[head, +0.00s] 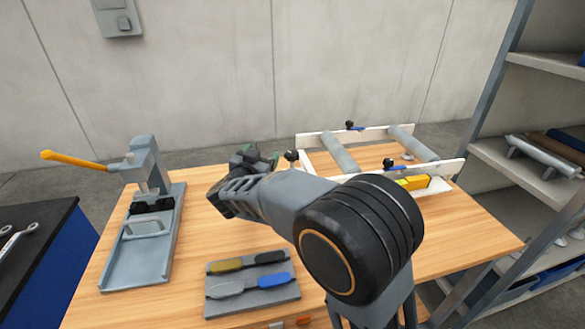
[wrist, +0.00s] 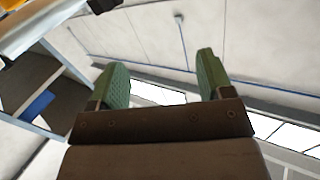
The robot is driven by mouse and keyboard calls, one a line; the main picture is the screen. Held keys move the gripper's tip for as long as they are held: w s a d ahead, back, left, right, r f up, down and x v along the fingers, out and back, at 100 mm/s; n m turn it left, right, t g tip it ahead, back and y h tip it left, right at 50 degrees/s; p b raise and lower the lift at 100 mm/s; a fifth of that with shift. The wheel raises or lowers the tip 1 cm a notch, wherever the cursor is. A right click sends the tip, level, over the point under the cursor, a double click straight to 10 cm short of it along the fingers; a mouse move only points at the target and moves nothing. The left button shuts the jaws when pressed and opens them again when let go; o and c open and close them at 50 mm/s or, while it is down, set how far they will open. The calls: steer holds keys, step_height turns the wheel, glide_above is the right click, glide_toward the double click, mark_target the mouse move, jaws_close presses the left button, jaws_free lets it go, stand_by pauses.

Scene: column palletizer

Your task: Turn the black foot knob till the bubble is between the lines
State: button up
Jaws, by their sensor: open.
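A small roller frame with white rails (head: 440,168) and grey rollers stands at the back right of the table. A yellow level (head: 413,183) sits at its near rail; its bubble and lines are too small to make out. A black knob (head: 291,156) shows at the frame's near left corner, just right of my gripper (head: 262,156). Other dark knobs show at the far rail (head: 350,125) and near the level (head: 388,163). My gripper is open, its green pads apart. In the wrist view my gripper (wrist: 160,82) has nothing between its pads. My arm hides part of the near rail.
A grey press (head: 150,200) with an orange lever stands on the left of the table. A grey tray (head: 252,288) with several coloured handles lies in front. A shelf rack (head: 530,150) stands at right. Bare table (head: 470,225) shows right of my arm.

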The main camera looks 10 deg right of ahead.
mark_target(288, 159)
step_height(288, 159, down, 5)
steer(key=s+m+g+h+b, duration=0.2)
steer(key=g+h, duration=0.1)
steer(key=h, duration=0.2)
steer(key=x, duration=0.8)
steer(key=f+x, duration=0.1)
steer(key=x, duration=0.4)
steer(key=shift+s+d+p, duration=0.1)
steer(key=shift+d+p, duration=0.1)
steer(key=shift+p, duration=0.2)
steer(key=c, duration=0.9)
